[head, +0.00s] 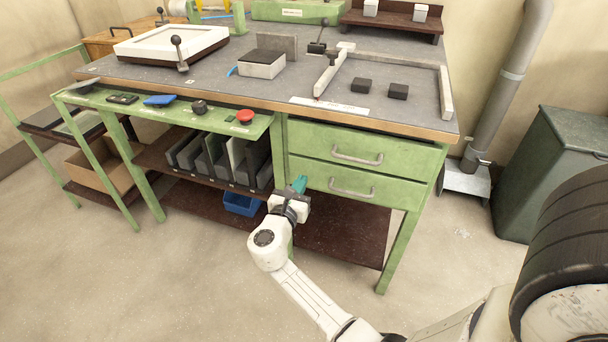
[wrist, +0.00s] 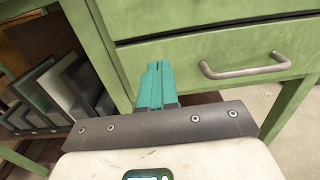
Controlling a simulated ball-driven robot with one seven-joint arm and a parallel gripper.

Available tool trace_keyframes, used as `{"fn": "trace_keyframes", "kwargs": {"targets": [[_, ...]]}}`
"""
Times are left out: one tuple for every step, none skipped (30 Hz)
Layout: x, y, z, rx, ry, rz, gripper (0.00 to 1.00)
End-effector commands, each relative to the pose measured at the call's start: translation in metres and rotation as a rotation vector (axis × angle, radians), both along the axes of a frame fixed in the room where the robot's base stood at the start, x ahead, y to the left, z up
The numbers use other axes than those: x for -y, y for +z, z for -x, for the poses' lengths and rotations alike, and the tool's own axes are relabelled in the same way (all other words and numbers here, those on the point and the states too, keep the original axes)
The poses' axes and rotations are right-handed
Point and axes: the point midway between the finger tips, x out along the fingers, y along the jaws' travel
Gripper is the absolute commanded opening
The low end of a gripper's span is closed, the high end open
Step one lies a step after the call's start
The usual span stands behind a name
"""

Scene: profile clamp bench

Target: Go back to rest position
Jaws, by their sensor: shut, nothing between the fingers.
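My gripper (head: 300,184) has teal fingers and is shut with nothing between them. In the head view it is in front of the green bench, below the tabletop, at the left side of the lower drawer. In the wrist view the closed fingers (wrist: 157,84) point toward the lower drawer front (wrist: 215,55) and its left post. I cannot tell the exact gap to the bench. My white arm reaches up to it from the bottom of the head view.
The grey bench top (head: 270,90) holds a clamp fixture (head: 333,70), two dark blocks and a white-framed plate. Two drawers with metal handles (head: 352,192) face me. Left are a control shelf with a red button (head: 245,116) and upright dark plates (wrist: 45,90). The floor in front is clear.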

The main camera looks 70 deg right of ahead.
Motion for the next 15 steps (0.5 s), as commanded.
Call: {"fn": "trace_keyframes", "kwargs": {"targets": [[-0.011,0.001,0.000,-0.002,0.005,-0.001,0.00],[-0.016,0.001,0.000,-0.002,0.005,-0.001,0.00],[-0.023,0.001,0.001,-0.001,0.005,0.000,0.00],[-0.029,0.001,0.001,-0.002,0.006,0.000,0.00],[-0.035,0.001,0.002,-0.002,0.006,0.000,0.00],[-0.041,0.001,0.002,-0.002,0.005,0.000,0.00],[-0.046,0.001,0.002,-0.002,0.005,0.000,0.00],[-0.051,0.001,0.003,-0.003,0.005,0.000,0.00],[-0.056,0.001,0.003,-0.003,0.004,0.000,0.00],[-0.059,0.001,0.004,-0.003,0.004,0.001,0.00],[-0.062,0.001,0.004,-0.003,0.004,0.001,0.00],[-0.066,0.001,0.004,-0.002,0.003,0.001,0.00],[-0.068,0.001,0.005,-0.002,0.003,0.001,0.00],[-0.070,0.000,0.005,-0.002,0.002,0.001,0.00],[-0.071,0.000,0.005,-0.002,0.002,0.001,0.00]]}}
